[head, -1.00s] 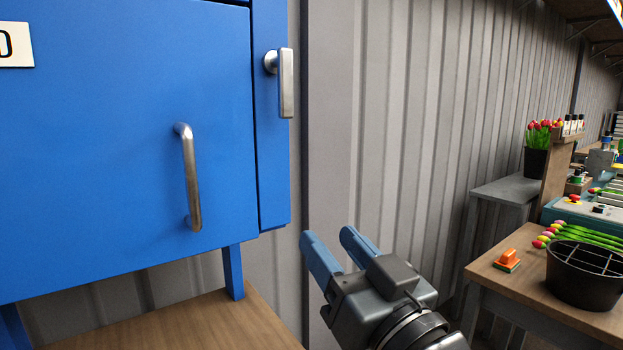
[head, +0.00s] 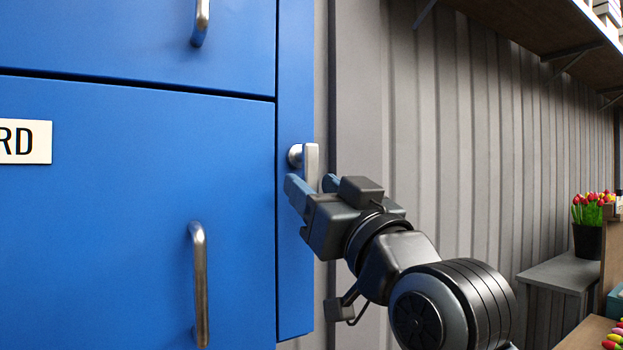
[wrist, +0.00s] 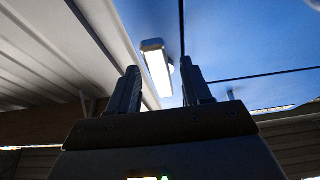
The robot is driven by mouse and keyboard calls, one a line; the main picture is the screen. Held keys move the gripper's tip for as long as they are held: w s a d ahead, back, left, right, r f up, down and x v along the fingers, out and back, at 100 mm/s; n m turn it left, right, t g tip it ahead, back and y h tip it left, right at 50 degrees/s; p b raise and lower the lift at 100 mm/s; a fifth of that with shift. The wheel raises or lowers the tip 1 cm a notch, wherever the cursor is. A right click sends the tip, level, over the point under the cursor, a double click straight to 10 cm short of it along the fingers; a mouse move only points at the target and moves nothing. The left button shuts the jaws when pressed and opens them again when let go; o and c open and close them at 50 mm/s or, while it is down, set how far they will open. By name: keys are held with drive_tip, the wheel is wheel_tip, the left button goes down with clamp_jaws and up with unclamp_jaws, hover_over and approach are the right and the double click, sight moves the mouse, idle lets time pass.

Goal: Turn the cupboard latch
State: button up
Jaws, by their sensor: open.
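The blue cupboard (head: 130,190) fills the left of the head view. Its metal latch (head: 311,158) sits on the right frame strip, with a round boss and a lever hanging straight down. My gripper (head: 310,184) is open at the lever's lower end, one blue finger on each side in the picture. The lower part of the lever is hidden behind the gripper. In the wrist view the latch (wrist: 156,70) shows bright between and beyond the two fingertips of my gripper (wrist: 165,85). I cannot tell whether either finger touches it.
A curved door handle (head: 200,285) stands out from the lower door, left of my gripper. Another handle (head: 201,22) is on the upper door. A grey corrugated wall (head: 450,130) lies to the right. A pot of tulips (head: 588,225) stands on a grey table (head: 562,270).

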drive_tip(key=shift+x, duration=0.95)
clamp_jaws()
